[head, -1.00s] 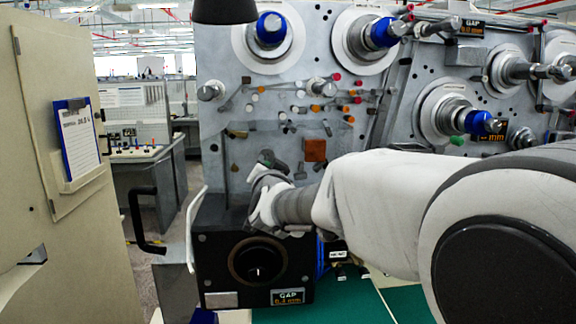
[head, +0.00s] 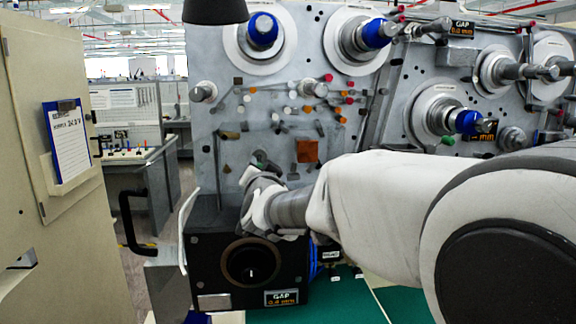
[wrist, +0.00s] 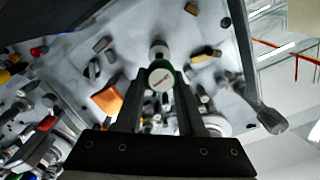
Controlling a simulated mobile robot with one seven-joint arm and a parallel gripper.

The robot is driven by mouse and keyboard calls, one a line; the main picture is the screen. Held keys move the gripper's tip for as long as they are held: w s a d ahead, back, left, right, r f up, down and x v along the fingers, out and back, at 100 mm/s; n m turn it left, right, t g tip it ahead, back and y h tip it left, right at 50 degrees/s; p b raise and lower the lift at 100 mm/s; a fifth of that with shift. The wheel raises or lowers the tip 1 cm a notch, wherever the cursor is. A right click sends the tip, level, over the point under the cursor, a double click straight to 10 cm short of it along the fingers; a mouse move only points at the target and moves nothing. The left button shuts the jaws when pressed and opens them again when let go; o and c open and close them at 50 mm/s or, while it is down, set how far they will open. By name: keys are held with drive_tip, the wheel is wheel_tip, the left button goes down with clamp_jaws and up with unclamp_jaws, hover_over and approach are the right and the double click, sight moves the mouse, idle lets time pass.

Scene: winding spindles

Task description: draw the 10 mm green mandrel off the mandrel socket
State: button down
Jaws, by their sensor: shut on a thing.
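In the wrist view, my gripper (wrist: 160,92) has its two dark fingers on either side of the mandrel (wrist: 160,78). I see the mandrel's pale round end face, with small unreadable marking, and some green around its edge. A grey cylinder with a dark tip shows just beyond it; I cannot tell whether this is the mandrel's shaft or the socket. In the head view, my gripper (head: 257,172) is in front of the lower part of the grey panel, above the black box. Whether the mandrel is still seated is hidden.
The grey panel (head: 222,120) carries several pegs, an orange block (head: 307,151) and large blue-tipped spindles (head: 263,31). A black gap-gauge box (head: 215,270) stands just below my gripper. A cream cabinet (head: 45,235) with a clipboard is at left.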

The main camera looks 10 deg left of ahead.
drive_tip(key=v, duration=1.2)
idle(1.6)
drive_tip(key=shift+s, duration=0.15)
drive_tip(key=p+v, duration=0.2)
drive_tip(key=v, duration=0.9)
drive_tip(key=shift+s, duration=0.35)
idle(0.4)
